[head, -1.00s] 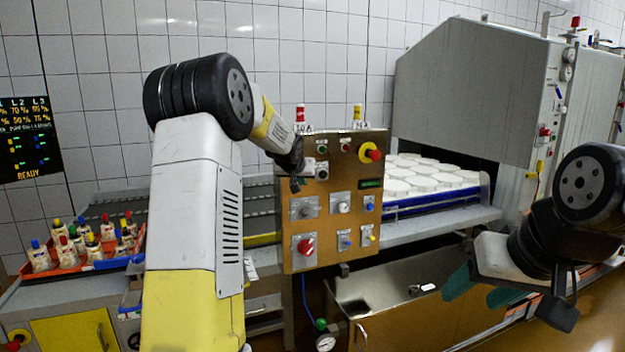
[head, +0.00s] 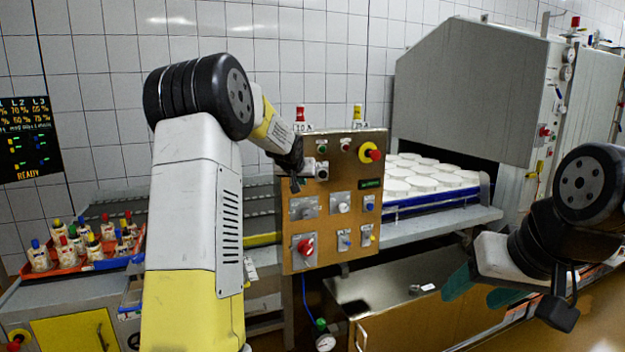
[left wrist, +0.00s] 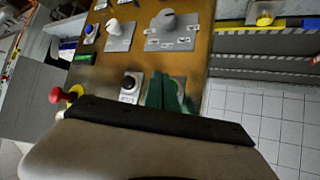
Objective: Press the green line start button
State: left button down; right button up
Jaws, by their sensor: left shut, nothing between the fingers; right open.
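The green button (head: 321,148) is near the top left of the brass-coloured control panel (head: 290,262) in the head view. My left gripper (head: 296,184) is at the panel's upper left edge, a little below and left of the green button. In the left wrist view its green fingers (left wrist: 168,94) are shut and empty, in front of the panel face beside a black button (left wrist: 129,88). I cannot tell whether the fingers touch the panel. My right gripper (head: 480,290) is open and empty at the lower right.
A red button (head: 346,145) and a red emergency stop (head: 370,153) on yellow sit right of the green one. Below are a red rotary switch (head: 306,246) and other knobs. White moulds (head: 425,184) fill the belt at right. A crate of bottles (head: 68,272) stands left.

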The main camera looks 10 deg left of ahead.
pick_arm(q)
jog(key=shift+w+a, duration=0.1)
jog(key=shift+w+a, duration=0.2)
jog(key=shift+w, duration=0.05)
